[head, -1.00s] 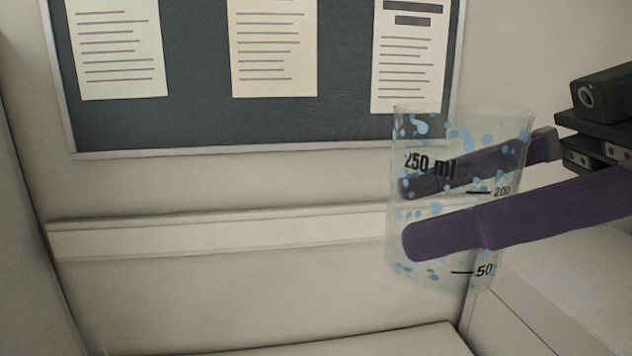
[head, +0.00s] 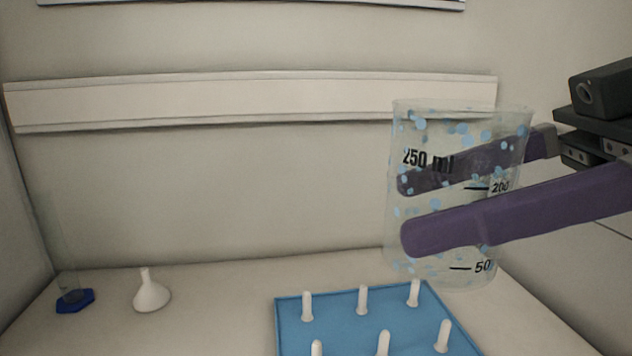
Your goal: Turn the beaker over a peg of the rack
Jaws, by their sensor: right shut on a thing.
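A clear beaker (head: 428,208) with blue droplets and 250 ml markings is upright, its open rim at the top. My right gripper (head: 405,212) comes in from the right and is shut on the beaker, one purple finger in front of its wall and the other seen through the glass. The blue rack (head: 335,322) with several white pegs lies on the counter below the beaker. One peg (head: 414,293) is just under the beaker in the picture. The rack's near part is cut off by the lower edge. My left gripper is not in view.
A white funnel (head: 150,292) stands on the counter (head: 215,310) left of the rack. A clear cylinder with a blue base (head: 75,300) stands further left. A pale rail (head: 250,101) runs along the back wall. The counter between funnel and rack is clear.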

